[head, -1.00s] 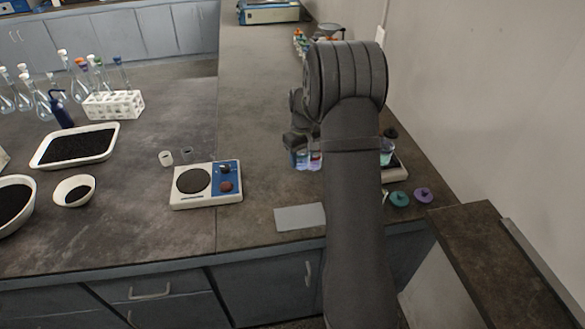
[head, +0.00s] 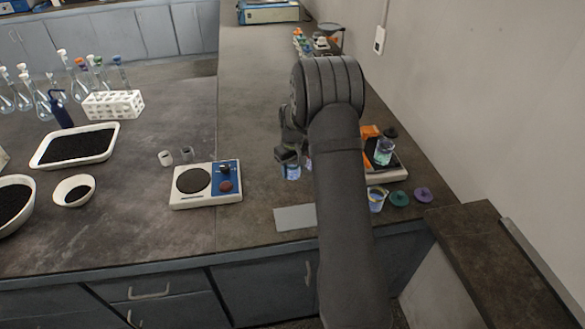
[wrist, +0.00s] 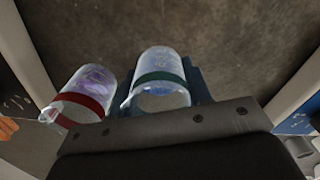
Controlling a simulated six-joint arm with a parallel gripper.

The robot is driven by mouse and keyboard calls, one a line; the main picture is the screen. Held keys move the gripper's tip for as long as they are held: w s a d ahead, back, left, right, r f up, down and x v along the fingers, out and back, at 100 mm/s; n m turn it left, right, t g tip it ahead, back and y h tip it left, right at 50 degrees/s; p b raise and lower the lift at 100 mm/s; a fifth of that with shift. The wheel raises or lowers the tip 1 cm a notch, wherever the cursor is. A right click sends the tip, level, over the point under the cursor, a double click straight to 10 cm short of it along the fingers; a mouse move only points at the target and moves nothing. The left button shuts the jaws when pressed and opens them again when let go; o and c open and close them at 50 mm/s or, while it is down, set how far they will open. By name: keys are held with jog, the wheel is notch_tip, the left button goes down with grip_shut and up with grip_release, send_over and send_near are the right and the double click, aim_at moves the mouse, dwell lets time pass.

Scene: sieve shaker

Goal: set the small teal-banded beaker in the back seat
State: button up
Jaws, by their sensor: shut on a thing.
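The small teal-banded beaker (wrist: 158,82) is clear glass with a dark teal band near its rim. In the wrist view it sits between the blue finger pads of my gripper (wrist: 162,88). In the head view my gripper (head: 290,158) is shut on a beaker (head: 292,172), low over the bench, with my arm hiding much around it. A red-banded beaker (wrist: 88,92) with purplish marks stands close on the left in the wrist view. I cannot make out the back seat.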

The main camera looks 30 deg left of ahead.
jog(key=o, duration=1)
notch_tip(320, 180, up, 11)
jog(key=shift+r, duration=0.65)
jog(key=shift+c, duration=1)
